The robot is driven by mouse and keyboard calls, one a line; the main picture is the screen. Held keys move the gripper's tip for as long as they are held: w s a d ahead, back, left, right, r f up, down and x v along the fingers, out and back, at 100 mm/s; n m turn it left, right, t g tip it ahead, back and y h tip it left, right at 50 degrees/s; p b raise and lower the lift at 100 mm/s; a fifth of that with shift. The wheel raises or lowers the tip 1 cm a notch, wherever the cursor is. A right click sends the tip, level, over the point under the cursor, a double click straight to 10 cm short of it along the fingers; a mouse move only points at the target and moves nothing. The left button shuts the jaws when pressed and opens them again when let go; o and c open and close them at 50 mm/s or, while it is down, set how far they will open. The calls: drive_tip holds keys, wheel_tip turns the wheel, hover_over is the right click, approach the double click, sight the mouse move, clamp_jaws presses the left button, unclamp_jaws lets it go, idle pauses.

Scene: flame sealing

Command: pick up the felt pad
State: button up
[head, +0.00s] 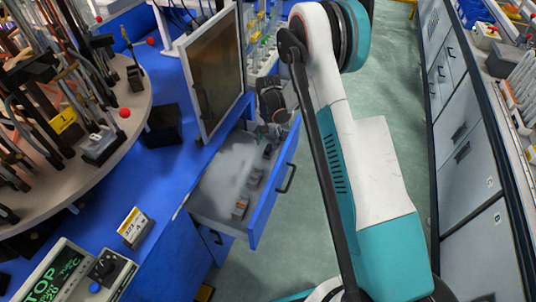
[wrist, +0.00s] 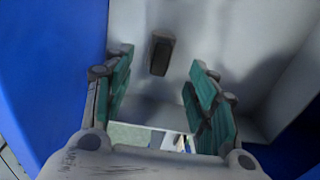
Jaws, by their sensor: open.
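My gripper (wrist: 160,84) reaches into an open drawer, its teal-padded fingers spread apart with nothing between them. In the wrist view a small dark rounded block (wrist: 161,53) lies on the pale drawer floor, just beyond the fingertips and roughly centred between them. It may be the felt pad, but I cannot tell for sure. In the head view the drawer (head: 213,205) is pulled out and holds several small grey and dark pieces, one with an orange mark (head: 240,208) near the front. My gripper's fingers are hard to make out there, around the drawer's far end.
The blue drawer front (head: 270,205) with its dark handle stands close to my arm. An upright framed panel (head: 214,75) rises behind the drawer. A round table (head: 110,120) crowded with tools is at left. The green floor (head: 395,90) is clear between me and the grey cabinets.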

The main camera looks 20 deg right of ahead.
sight(268, 147)
wheel_tip(268, 147, down, 6)
drive_tip(key=b, duration=0.3)
drive_tip(key=shift+s+a+r, duration=0.1)
drive_tip(key=shift+s+r, duration=0.05)
drive_tip(key=shift+r, duration=0.15)
drive_tip(key=c, duration=1.3)
drive_tip(key=shift+o, duration=0.2)
wheel_tip(268, 147, up, 20)
drive_tip(key=p, duration=0.7)
